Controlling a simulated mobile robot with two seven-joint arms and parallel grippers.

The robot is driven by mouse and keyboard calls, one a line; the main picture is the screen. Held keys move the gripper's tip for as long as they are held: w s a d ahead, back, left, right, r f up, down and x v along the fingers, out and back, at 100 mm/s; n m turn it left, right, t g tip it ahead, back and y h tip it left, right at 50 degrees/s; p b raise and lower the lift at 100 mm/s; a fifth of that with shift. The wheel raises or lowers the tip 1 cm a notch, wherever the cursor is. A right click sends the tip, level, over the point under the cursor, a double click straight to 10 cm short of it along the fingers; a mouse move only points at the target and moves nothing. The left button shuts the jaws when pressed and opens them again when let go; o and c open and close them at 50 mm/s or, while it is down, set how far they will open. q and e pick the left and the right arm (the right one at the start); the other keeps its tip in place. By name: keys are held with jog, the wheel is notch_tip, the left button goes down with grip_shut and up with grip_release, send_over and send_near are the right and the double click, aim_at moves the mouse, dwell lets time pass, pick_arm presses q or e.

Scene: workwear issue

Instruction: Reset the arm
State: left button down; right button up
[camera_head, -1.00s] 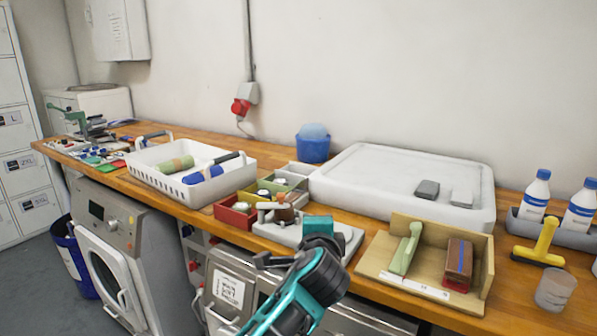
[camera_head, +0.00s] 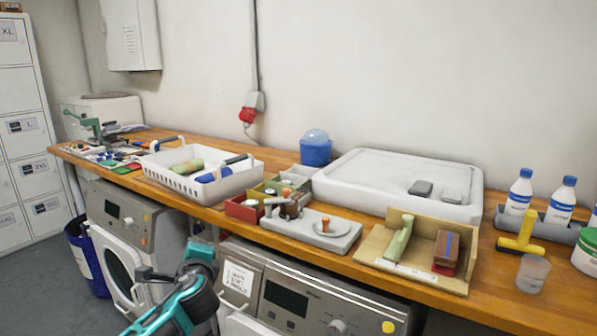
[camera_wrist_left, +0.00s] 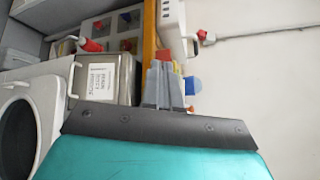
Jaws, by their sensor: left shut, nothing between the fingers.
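My left arm, teal and black, comes up from the bottom edge in the head view. Its gripper (camera_head: 144,273) is left of the wrist, in front of the machines and below the counter edge, clear of the counter. In the left wrist view the grey fingers (camera_wrist_left: 164,84) are together, with nothing held between them. My right gripper is in neither view.
The wooden counter (camera_head: 330,262) carries a white basket (camera_head: 200,188), a grey plate (camera_head: 312,235), a wooden tray (camera_head: 405,273), a large white tray (camera_head: 395,190) and bottles (camera_head: 519,192). Front-loading machines (camera_head: 330,300) stand below. A blue bin (camera_head: 86,262) stands at the left.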

pick_arm(q)
jog(key=a+r+y, duration=0.1)
jog(key=a+y, duration=0.2)
jog(key=a, duration=1.1)
jog(key=s+d+f+n+g+h, duration=0.2)
jog(key=s+d+f+h, duration=0.1)
jog(key=s+f, duration=0.5)
jog(key=s+d+f+n+g+h, duration=0.1)
jog(key=s+d+f+h, duration=0.15)
jog(key=s+f, duration=0.55)
jog(key=s+d+f+n+g+h, duration=0.1)
jog(key=s+d+f+n+h, duration=0.2)
jog(key=s, duration=0.6)
jog(key=s+d+f+n+g+h, duration=0.1)
jog(key=s+f+n+h, duration=0.1)
jog(key=s+f+n, duration=0.5)
jog(key=s+d+r+n, duration=0.1)
jog(key=s+d+n, duration=0.1)
jog(key=d, duration=0.7)
jog(key=shift+d+r+n+t, duration=0.2)
jog(key=shift+r+n+t, duration=0.2)
jog(key=shift+n, duration=0.2)
